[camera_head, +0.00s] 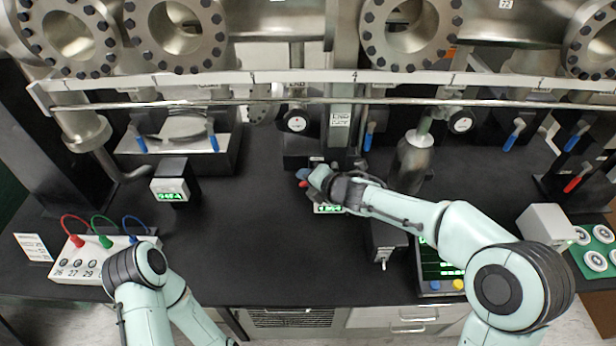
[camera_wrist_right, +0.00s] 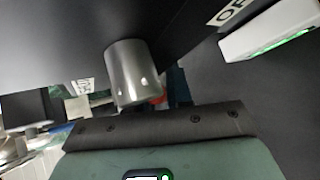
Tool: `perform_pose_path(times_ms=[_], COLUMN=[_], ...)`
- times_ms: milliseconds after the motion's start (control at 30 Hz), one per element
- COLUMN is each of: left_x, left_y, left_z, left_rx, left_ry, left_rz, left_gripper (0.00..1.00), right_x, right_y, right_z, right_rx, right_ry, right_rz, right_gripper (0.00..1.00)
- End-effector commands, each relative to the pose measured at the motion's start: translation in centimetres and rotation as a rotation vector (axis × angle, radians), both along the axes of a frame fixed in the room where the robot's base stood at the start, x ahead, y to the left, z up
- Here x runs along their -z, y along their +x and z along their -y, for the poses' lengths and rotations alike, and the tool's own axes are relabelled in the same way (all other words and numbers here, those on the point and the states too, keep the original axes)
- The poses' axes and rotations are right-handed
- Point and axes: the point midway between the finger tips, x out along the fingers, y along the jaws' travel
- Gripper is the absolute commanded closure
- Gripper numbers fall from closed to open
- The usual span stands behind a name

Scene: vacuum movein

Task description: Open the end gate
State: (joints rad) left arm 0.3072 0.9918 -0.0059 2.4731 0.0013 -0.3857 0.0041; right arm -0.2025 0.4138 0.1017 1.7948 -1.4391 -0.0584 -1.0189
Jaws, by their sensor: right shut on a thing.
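A small black control box (camera_head: 322,160) with a green-lit display (camera_head: 329,209) stands at the middle of the black bench, below a label plate (camera_head: 340,119) that reads END on its first line. My right gripper (camera_head: 304,178) is at this box and covers part of it, with small blue and red parts showing at its tip. In the right wrist view a metal switch lever (camera_wrist_right: 131,72) sticks out from a dark face, close in front of the gripper's dark edge. The gripper is shut on this lever; the fingers are mostly hidden. My left gripper is out of view.
A similar black box with a metal toggle (camera_head: 383,258) stands to the right, beside a display unit (camera_head: 440,268). Another display box (camera_head: 170,185) and a cabled white panel (camera_head: 92,264) are at left. Flanged pipes (camera_head: 175,38) and a long metal bar (camera_head: 250,103) run across the back.

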Motion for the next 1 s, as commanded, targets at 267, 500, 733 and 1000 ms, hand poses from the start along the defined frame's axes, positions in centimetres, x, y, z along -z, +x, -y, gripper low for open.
perform_pose_path(times_ms=[267, 500, 733, 1000], left_x=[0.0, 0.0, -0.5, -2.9], left_y=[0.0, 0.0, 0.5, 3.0], left_z=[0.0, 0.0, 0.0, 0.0], left_rx=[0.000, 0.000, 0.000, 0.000], left_ry=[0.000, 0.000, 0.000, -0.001], left_rz=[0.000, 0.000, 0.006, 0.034], left_gripper=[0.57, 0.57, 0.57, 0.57], right_x=[0.0, -0.1, -1.6, -5.4], right_y=[0.0, 0.0, -1.5, -5.9], right_z=[0.1, 0.1, 1.3, 4.5], right_rx=[0.002, 0.002, 0.003, 0.004], right_ry=[0.002, 0.002, 0.003, 0.001], right_rz=[0.000, 0.000, 0.003, 0.008], right_gripper=[0.59, 0.59, 0.59, 0.59])
